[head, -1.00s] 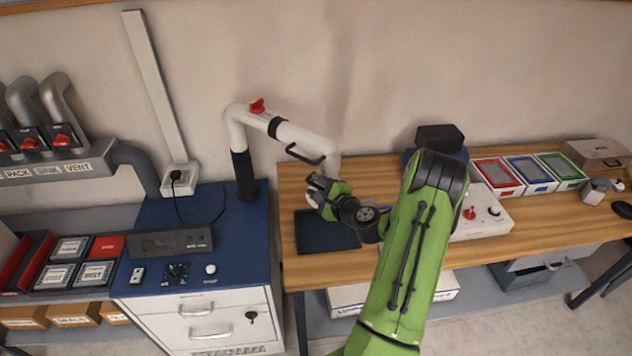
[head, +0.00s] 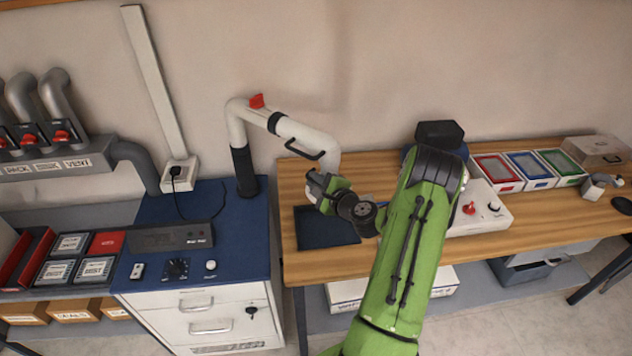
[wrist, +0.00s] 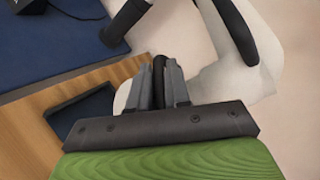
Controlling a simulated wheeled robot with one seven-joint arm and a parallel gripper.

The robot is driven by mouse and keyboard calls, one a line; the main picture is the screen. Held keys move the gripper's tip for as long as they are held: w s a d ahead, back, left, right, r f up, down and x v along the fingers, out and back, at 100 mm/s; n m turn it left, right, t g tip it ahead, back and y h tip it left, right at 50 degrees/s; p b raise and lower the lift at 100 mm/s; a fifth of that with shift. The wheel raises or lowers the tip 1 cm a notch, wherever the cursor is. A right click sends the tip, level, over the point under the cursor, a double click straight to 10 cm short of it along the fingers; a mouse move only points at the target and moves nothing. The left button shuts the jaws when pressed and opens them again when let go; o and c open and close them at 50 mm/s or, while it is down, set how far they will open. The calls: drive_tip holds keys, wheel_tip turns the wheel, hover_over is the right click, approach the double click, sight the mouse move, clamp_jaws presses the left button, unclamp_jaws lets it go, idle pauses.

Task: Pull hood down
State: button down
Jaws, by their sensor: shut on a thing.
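The hood is a white jointed pipe (head: 302,133) on a black post (head: 244,172), with a red knob (head: 257,101) at its upper joint. A black loop handle (head: 305,151) sits along its sloping section. The pipe bends down at its right end, above the wooden bench. My gripper (head: 316,187) is at this lower end and hides much of it. In the wrist view my gripper (wrist: 160,82) is shut on a dark upright bar (wrist: 158,66) beside the white hood (wrist: 205,84).
A dark flat pad (head: 325,228) lies on the wooden bench below the hood. The blue-topped cabinet (head: 237,218) with a control box stands left. A white control panel (head: 485,209) and red, blue and green trays (head: 528,170) are right of my arm.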

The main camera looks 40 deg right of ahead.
wheel_tip(320, 180, down, 6)
drive_tip(key=b, duration=0.5)
drive_tip(key=shift+f, duration=0.1)
drive_tip(key=shift+r, duration=0.2)
drive_tip(key=c, duration=1.2)
unclamp_jaws()
drive_tip(key=shift+o, duration=0.2)
drive_tip(key=b+v, duration=0.2)
drive_tip(key=v, duration=1.3)
drive_tip(key=shift+s+r, duration=0.15)
drive_tip(key=shift+s, duration=0.25)
